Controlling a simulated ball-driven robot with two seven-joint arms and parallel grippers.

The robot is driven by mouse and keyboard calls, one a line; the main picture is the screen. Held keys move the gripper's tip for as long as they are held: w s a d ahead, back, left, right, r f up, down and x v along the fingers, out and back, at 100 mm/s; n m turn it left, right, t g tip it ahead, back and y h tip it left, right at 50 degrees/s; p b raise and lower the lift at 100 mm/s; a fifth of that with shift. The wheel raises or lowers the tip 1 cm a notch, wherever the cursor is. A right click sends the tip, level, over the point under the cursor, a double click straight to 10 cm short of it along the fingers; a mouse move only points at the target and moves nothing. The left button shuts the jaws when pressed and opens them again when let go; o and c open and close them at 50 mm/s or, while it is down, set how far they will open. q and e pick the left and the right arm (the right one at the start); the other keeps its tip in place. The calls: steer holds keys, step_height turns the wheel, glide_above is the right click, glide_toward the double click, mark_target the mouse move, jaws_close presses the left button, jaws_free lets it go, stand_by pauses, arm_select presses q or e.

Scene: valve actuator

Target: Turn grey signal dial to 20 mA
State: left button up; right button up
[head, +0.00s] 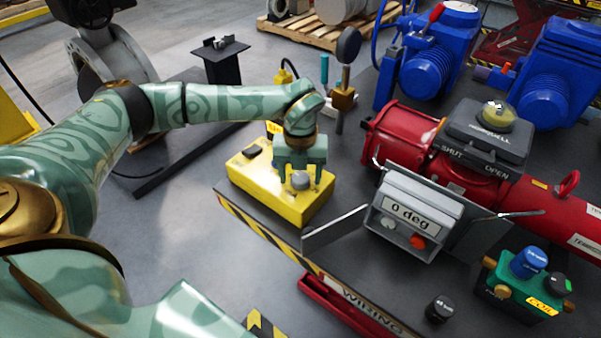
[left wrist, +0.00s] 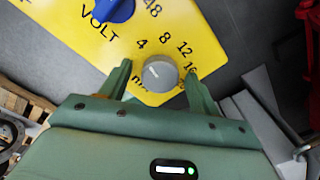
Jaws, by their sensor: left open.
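The yellow signal box (head: 262,200) stands on the bench's near left corner. Its grey signal dial (head: 300,181) also shows in the left wrist view (left wrist: 160,75), with 4, 8, 12 and 16 printed around it. The dial's white mark points to the upper left, roughly toward the 4. Contact with the dial cannot be told. My right gripper is out of view.
A blue VOLT knob (left wrist: 113,9) is on the same box. A grey display box (head: 414,213) reading 0 deg stands to the right, before the red actuator (head: 405,140). A green box (head: 520,283) and a black knob (head: 439,309) are farther right. Bare floor lies left.

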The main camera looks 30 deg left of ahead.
arm_select(q)
steer(key=c, duration=1)
